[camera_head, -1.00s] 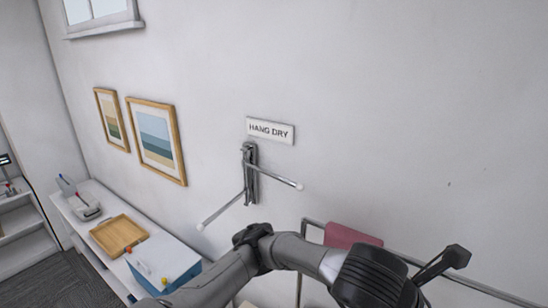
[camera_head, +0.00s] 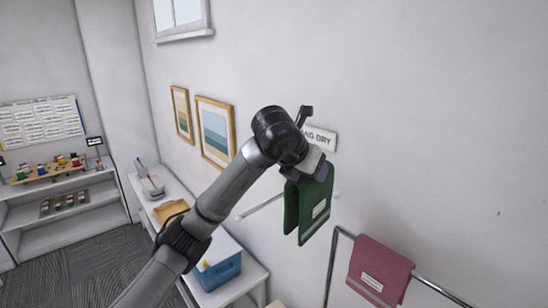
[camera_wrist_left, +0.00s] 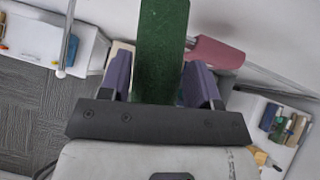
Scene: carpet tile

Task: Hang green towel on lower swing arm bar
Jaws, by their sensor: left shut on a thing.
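The wall rack's left-pointing swing arm bar (camera_head: 260,206) shows to the left of the towel. Only the white tip (camera_head: 337,194) of another bar shows on its right. The rack's mount is hidden behind my arm and the towel. I cannot tell whether the towel touches a bar. My right gripper is out of view.
A pink towel (camera_head: 379,269) hangs on a metal rail (camera_head: 432,286) at the lower right. The HANG DRY sign (camera_head: 322,139) is partly covered by my gripper. A blue box (camera_head: 220,270) stands on the low white shelf. The wall at right is bare.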

